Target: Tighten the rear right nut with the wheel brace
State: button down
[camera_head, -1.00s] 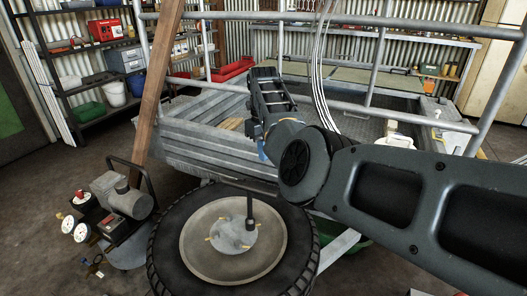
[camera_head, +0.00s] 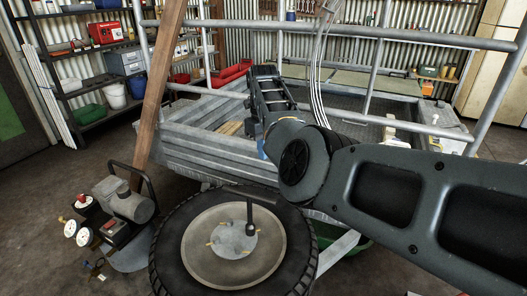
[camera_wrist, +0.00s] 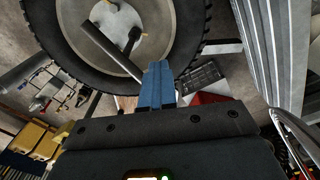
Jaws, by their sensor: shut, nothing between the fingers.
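The wheel (camera_head: 190,250) shows a pale disc with a lighter hub (camera_head: 222,254) and small yellowish marks around it. The dark wheel brace (camera_head: 250,215) stands on the hub, its shaft upright and its bar across the top. I cannot tell which nut it covers; its foot hides it. In the wrist view the brace's bar (camera_wrist: 103,47) slants down towards my gripper (camera_wrist: 157,68). The blue fingers are shut and empty, with the bar's end close to their left side. I cannot tell whether they touch. In the head view my arm mostly hides the gripper.
A galvanised trailer bed (camera_head: 190,140) with rails stands behind the wheel. A wooden post (camera_head: 160,90) leans at its left. A compressor (camera_head: 125,205) with gauges stands on the floor left of the wheel. Shelves (camera_head: 85,90) line the back left; open floor lies at lower left.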

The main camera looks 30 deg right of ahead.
notch_tip(320, 180, up, 6)
jog(key=p, duration=0.4)
jog(key=shift+f, duration=0.25)
dwell(0.3)
